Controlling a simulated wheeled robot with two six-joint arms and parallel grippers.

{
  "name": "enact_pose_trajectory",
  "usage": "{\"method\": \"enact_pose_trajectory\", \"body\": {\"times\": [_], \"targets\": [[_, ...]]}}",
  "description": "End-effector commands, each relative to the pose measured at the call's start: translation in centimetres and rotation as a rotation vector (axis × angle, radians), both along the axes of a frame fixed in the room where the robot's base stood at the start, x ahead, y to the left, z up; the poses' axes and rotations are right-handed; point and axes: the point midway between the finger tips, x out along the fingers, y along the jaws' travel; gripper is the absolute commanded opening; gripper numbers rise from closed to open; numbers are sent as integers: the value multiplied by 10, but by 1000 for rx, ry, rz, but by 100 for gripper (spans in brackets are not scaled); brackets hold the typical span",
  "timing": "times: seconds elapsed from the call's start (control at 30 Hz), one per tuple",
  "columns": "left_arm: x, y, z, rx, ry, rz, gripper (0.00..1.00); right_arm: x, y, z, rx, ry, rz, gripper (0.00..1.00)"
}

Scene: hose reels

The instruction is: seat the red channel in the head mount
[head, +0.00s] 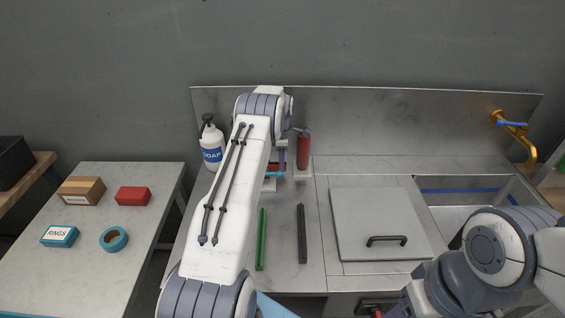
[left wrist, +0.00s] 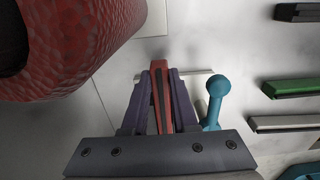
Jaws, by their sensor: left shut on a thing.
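My left gripper (left wrist: 160,100) is shut on the red channel (left wrist: 163,98), a narrow red piece with a dark groove standing between its purple-grey fingers. In the head view my left arm partly hides the gripper (head: 281,162), which is at the back of the steel counter. A white bracket (left wrist: 200,78) shows behind the fingers in the left wrist view; I cannot tell whether it is the head mount or whether the channel touches it. My right arm shows at the lower right of the head view, but its gripper cannot be made out.
A red cylinder (head: 304,148) stands close beside the gripper and looms in the left wrist view. A teal ball-ended piece (left wrist: 215,95) is right of the fingers. A green channel (head: 261,240) and dark channel (head: 302,235) lie in front. A soap bottle (head: 211,148) stands left.

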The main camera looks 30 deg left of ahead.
Motion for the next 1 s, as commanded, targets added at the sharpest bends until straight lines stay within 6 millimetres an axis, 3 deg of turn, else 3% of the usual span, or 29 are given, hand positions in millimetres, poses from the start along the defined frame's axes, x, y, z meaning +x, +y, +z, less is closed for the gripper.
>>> {"method": "enact_pose_trajectory", "body": {"times": [0.33,0.37,0.43,0.47,0.67,0.77,1.0], "targets": [[0,0,-1,1,-1,0,0,0,0,-1,0,0,0,57],[0,0,-1,0,0,0,30,0,0,-1,0,0,0,57],[0,0,-1,0,0,0,57,0,0,-1,0,0,0,57],[0,0,-1,1,-1,0,62,0,0,-1,0,0,0,57],[0,0,-1,0,0,0,62,0,0,-1,0,0,0,57],[0,0,-1,0,0,0,92,0,0,-1,0,0,0,57],[0,0,-1,0,0,0,92,0,0,-1,0,0,0,57]]}}
